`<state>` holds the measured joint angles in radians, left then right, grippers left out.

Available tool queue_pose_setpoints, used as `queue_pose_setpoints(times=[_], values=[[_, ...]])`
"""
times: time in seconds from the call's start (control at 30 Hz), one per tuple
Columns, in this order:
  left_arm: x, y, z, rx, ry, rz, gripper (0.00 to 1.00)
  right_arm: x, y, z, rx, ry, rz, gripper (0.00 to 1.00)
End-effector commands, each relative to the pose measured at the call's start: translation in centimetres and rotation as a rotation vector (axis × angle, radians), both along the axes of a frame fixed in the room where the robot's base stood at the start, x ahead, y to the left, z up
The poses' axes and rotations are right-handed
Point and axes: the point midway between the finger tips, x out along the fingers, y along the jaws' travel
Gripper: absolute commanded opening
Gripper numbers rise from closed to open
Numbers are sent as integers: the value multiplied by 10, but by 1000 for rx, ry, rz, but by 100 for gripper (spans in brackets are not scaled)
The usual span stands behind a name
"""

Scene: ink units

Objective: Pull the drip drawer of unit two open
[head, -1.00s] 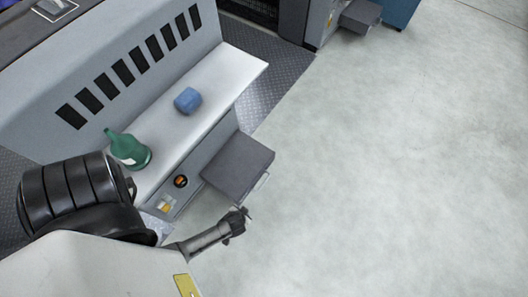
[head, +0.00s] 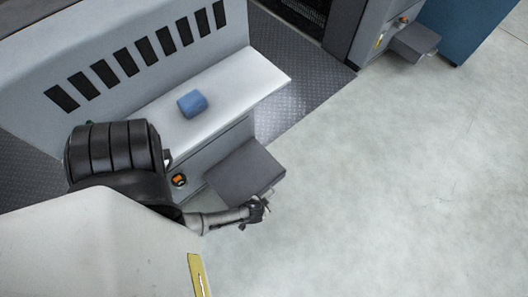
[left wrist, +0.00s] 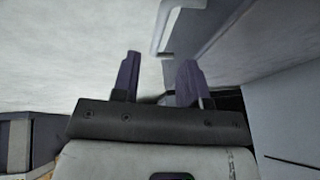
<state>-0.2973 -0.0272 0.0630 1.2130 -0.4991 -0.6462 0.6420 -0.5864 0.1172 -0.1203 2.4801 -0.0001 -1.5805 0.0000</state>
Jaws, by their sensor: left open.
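The drip drawer (head: 245,172), a dark grey flat-topped box, juts from the lower front of the near grey unit (head: 170,60). I cannot read a unit number. A thin light handle runs along its outer edge; its bar also shows in the left wrist view (left wrist: 158,38). My left gripper (head: 264,208) is just off the drawer's outer front corner, near the handle. In the left wrist view its fingers (left wrist: 159,80) are apart, with the end of the handle ahead of the gap between them. Nothing is visibly held. My right gripper is not in view.
An orange-and-black knob (head: 179,180) is left of the drawer. Another unit with a similar grey box (head: 415,42) stands at the back right. The pale floor (head: 400,190) to the right is clear.

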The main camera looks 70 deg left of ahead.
Motion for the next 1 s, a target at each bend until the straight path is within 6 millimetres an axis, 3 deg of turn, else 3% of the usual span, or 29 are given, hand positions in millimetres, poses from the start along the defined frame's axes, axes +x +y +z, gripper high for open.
queue_pose_setpoints(times=[0.03, 0.1, 0.4, 0.93, 1.0], values=[[4, 4, -15, 2, 0, -1, 40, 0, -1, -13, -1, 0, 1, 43], [7, 7, -26, 1, -1, -1, 40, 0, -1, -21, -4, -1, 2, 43], [17, 17, -54, -1, 0, 0, 40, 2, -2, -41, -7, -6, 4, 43], [20, 20, -60, 0, 0, 0, 40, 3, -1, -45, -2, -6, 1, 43], [20, 20, -60, 0, 0, 0, 34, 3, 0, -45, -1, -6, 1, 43]])
